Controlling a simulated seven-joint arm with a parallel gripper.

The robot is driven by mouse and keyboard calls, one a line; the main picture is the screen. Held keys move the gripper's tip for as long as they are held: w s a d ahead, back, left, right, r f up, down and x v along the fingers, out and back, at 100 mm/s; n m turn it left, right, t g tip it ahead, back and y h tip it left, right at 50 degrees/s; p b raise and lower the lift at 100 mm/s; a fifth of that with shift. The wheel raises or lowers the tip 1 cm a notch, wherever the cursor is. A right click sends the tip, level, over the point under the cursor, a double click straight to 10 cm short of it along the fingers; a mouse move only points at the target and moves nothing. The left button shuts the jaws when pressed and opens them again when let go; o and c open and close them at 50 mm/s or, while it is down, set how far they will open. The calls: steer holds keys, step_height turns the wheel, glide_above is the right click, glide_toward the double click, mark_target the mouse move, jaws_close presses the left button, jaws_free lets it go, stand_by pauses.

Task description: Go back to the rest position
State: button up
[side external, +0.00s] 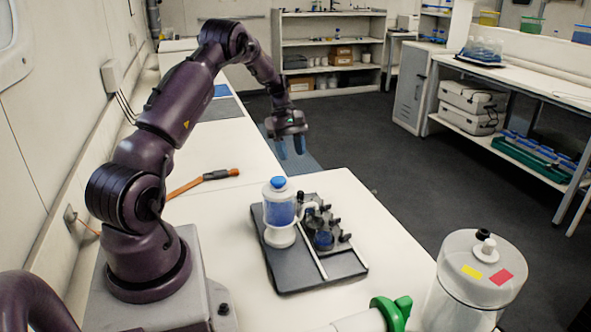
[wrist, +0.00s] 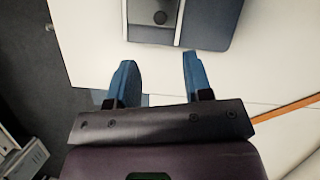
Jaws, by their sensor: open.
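My gripper (side external: 291,147) hangs with its blue fingers pointing down, beyond the dark tray at the bench's far end. In the wrist view my gripper (wrist: 158,75) shows two blue fingers spread apart with nothing between them. The arm is raised and bent over the bench. No object touches the fingers.
A dark tray (side external: 294,280) on the white bench (side external: 352,195) holds a blue-capped vessel (side external: 280,211) and dark fittings (side external: 324,238). The tray's edge shows in the wrist view (wrist: 150,35). A clear canister (side external: 455,285) stands front right. An orange-handled tool (side external: 221,174) lies near the wall.

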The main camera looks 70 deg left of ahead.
steer(key=shift+v, duration=0.9)
steer(key=s+d+r+m+t+y, duration=0.1)
steer(key=s+d+r+m, duration=0.3)
steer(key=d, duration=0.7)
steer(key=s+d+r+m+t+y, duration=0.1)
steer(key=s+d+r+m+t, duration=0.1)
steer(key=s+d+r+m, duration=0.3)
steer(key=s+d+r+m+t+y, duration=0.1)
steer(key=s+d+r+m, duration=0.4)
steer(key=d+r+m, duration=0.5)
steer(key=d+m+y, duration=0.1)
steer(key=d, duration=0.7)
steer(key=shift+d+m+t, duration=0.3)
steer(key=shift+d, duration=0.1)
steer(key=shift+s, duration=0.1)
